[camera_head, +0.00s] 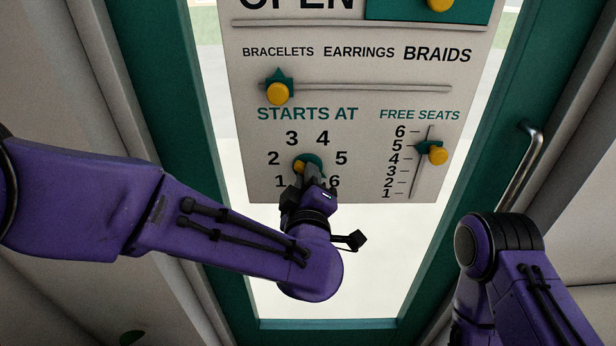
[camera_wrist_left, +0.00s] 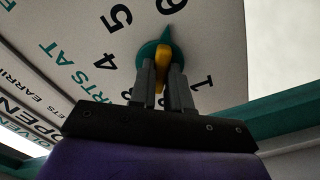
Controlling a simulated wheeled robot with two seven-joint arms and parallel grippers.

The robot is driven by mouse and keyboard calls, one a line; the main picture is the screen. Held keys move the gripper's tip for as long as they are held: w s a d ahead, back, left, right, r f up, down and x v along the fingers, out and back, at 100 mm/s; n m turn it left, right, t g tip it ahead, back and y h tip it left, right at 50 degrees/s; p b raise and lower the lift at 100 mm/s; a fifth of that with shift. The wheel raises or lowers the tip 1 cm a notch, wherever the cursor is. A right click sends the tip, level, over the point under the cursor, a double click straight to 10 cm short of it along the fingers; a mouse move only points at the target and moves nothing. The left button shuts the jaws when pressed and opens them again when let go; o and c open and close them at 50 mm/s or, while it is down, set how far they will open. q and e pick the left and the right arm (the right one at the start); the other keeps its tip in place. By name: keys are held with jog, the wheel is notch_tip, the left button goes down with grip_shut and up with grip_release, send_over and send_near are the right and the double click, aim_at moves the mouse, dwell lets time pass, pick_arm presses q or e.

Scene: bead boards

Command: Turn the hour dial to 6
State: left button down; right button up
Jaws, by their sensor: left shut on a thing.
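The hour dial (camera_head: 313,158) is a round green disc with a yellow handle under "STARTS AT" on the hanging white board, ringed by numbers 1 to 6. In the wrist view the dial (camera_wrist_left: 148,50) shows its green pointer aimed toward the 6 (camera_wrist_left: 172,5), with a small space between tip and number. My left gripper (camera_head: 306,172) reaches the dial from below and covers its lower part in the head view. In the wrist view the left gripper (camera_wrist_left: 162,78) is shut on the yellow handle (camera_wrist_left: 161,66). My right gripper is out of view.
Above the dial is a slider (camera_head: 278,92) under "BRACELETS". To the right is a "FREE SEATS" slider (camera_head: 437,155) near 5. A green frame (camera_head: 455,220) surrounds the board, with a metal handle (camera_head: 520,165) at right. Space below the board is open.

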pick_arm(q)
jog(key=shift+f, duration=0.15)
jog(key=c, duration=1.1)
grip_release()
jog(key=shift+s, duration=0.1)
jog(key=s+b, duration=0.2)
jog(key=s, duration=0.8)
jog(key=shift+s+b, duration=0.2)
jog(key=shift+b, duration=0.1)
jog(key=shift+d, duration=0.1)
